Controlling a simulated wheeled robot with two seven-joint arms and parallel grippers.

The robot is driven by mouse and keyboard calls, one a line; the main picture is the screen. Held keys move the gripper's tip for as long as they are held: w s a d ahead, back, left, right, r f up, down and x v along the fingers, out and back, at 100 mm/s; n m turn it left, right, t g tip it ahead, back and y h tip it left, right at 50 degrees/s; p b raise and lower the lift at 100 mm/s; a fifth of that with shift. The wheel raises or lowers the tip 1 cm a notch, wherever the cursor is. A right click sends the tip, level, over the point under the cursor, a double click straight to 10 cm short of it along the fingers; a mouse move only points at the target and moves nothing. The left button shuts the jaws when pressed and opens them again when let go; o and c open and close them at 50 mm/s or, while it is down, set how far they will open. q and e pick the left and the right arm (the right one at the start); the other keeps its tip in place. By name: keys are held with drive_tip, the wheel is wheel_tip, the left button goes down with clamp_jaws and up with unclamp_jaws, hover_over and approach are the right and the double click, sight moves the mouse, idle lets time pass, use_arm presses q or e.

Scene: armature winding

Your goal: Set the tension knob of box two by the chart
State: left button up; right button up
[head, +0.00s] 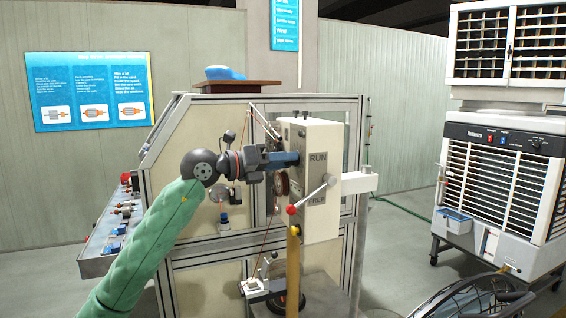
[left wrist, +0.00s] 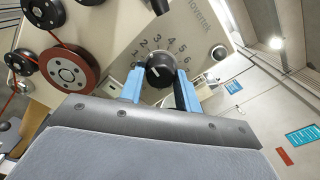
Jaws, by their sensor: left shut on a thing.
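A black round knob (left wrist: 160,69) with a white mark shows in the left wrist view. It sits on a pale panel with printed numbers from 1 to 6 around it. I cannot tell surely which number the mark faces. My left gripper (left wrist: 160,90) has its blue fingers on either side of the knob and is shut on it. In the head view the left gripper (head: 291,159) reaches the upper side of a white box (head: 316,145) marked RUN and FREE; the knob is hidden there. A blue chart board (head: 90,91) hangs on the left wall, its text too small to read. My right gripper is not in view.
Red-rimmed wheel (left wrist: 66,68) and black pulleys lie left of the knob. A parts bench (head: 110,235) stands left, a cooler (head: 500,185) right. A yellow post (head: 293,270) rises in front.

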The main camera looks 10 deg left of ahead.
use_arm(q)
drive_tip(key=shift+r, duration=0.15)
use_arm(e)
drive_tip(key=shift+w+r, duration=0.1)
use_arm(q)
drive_tip(key=o, duration=0.9)
drive_tip(key=shift+o, duration=0.4)
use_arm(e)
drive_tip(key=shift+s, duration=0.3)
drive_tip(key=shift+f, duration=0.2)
use_arm(q)
drive_tip(key=b+v, duration=0.3)
drive_tip(key=v, duration=0.5)
drive_tip(key=shift+b, duration=0.35)
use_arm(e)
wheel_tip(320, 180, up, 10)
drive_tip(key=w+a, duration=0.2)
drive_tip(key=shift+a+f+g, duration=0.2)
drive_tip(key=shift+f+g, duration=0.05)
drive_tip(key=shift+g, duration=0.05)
